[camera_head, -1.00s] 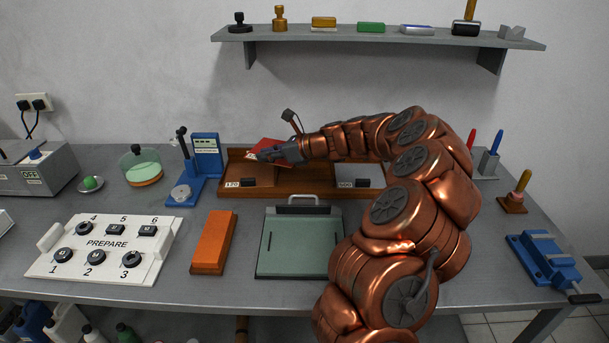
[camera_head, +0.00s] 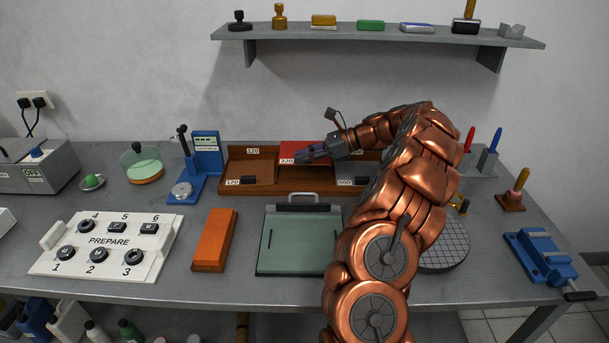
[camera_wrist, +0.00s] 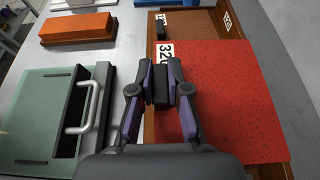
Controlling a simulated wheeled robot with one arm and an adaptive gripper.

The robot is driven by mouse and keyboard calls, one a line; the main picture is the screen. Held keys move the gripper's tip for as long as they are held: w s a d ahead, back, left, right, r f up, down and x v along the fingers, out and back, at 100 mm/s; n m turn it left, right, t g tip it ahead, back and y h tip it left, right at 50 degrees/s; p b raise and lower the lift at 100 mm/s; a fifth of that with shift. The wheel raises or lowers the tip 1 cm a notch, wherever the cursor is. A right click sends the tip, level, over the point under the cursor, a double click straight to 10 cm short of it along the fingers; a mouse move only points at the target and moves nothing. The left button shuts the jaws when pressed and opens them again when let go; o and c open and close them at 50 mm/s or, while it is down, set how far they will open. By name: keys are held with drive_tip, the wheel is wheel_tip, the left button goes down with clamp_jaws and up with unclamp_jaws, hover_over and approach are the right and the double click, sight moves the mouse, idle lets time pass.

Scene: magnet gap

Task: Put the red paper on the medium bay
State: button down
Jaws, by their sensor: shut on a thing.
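The red paper (camera_head: 305,147) is a red sheet with a white "320" label; in the wrist view the red sheet (camera_wrist: 225,105) fills much of the right side. My gripper (camera_head: 312,155) is shut on the paper's dark tab, which shows between the fingertips in the wrist view (camera_wrist: 163,85). The sheet is over the middle bay of the brown wooden rack (camera_head: 290,188) and looks raised above its floor; the exact gap cannot be told. It hides most of that bay and any back label there. The left bay, labelled 120, is on its left.
The right bay, labelled 600, is partly behind my arm. A green plate with a grey handle (camera_head: 295,240) stands before the rack, with an orange block (camera_head: 213,240) on its left. A blue stand (camera_head: 205,155) is left of the rack. A shelf (camera_head: 380,38) hangs above.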

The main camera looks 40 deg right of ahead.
sight(305, 184)
drive_tip(key=shift+f+p, duration=0.35)
drive_tip(key=shift+f, duration=3.25)
drive_tip(key=shift+f, duration=0.1)
drive_tip(key=c, duration=1.1)
unclamp_jaws()
drive_tip(key=shift+c, duration=0.2)
drive_tip(key=b+v, duration=0.1)
drive_tip(key=v, duration=1.1)
drive_tip(key=shift+b, duration=0.4)
